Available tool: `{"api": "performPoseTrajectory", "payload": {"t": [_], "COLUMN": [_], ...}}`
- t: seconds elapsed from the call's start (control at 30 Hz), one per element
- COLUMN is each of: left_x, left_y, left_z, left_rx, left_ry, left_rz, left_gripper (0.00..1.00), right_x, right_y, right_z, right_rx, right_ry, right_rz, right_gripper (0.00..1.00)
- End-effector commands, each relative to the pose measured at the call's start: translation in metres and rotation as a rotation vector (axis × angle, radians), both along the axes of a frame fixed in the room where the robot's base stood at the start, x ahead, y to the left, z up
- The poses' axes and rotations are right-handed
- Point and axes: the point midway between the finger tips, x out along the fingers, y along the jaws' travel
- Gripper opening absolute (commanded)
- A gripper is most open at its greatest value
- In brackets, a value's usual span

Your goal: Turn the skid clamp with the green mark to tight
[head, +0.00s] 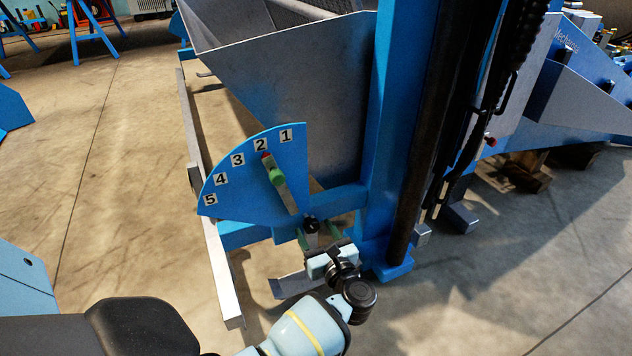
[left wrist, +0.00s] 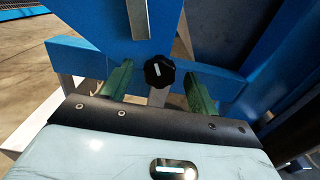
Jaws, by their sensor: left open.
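A round black knob (head: 311,226) with a pale line on its face sits below the numbered blue quadrant plate. In the left wrist view the knob (left wrist: 159,72) shows its pale line close to upright, on a grey bar. No green mark is clear on it, and I cannot tell whether it is the clamp in question. My left gripper (head: 318,239) is open, with its green fingers apart on either side of the knob. In the left wrist view the gripper (left wrist: 159,87) shows a gap between each finger and the knob. My right gripper is not in view.
A blue post (head: 400,120) stands right of the knob. A long metal skid rail (head: 215,245) runs along the left.

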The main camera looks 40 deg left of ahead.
Motion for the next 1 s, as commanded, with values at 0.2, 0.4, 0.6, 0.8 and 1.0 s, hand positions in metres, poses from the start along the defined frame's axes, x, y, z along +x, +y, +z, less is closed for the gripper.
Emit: {"api": "performPoseTrajectory", "payload": {"t": [0.2,0.4,0.6,0.8,1.0], "left_x": [0.0012,0.0011,0.0010,0.0009,0.0007], "left_y": [0.0029,0.0027,0.0025,0.0024,0.0017], "left_z": [0.0001,0.0001,0.0001,0.0000,-0.0002], "left_rx": [0.000,0.000,0.000,0.002,0.020], "left_ry": [0.000,0.000,0.000,0.006,0.054], "left_rz": [0.000,0.000,0.000,0.000,0.001], "left_gripper": [0.59,0.46,0.20,0.15,0.15], "right_x": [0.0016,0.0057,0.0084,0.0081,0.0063], "right_y": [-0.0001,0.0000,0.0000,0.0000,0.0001], "right_z": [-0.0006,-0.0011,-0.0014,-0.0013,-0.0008], "right_rx": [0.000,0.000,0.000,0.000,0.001], "right_ry": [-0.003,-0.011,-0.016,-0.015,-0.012], "right_rz": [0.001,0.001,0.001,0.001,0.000], "right_gripper": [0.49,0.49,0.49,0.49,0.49]}}
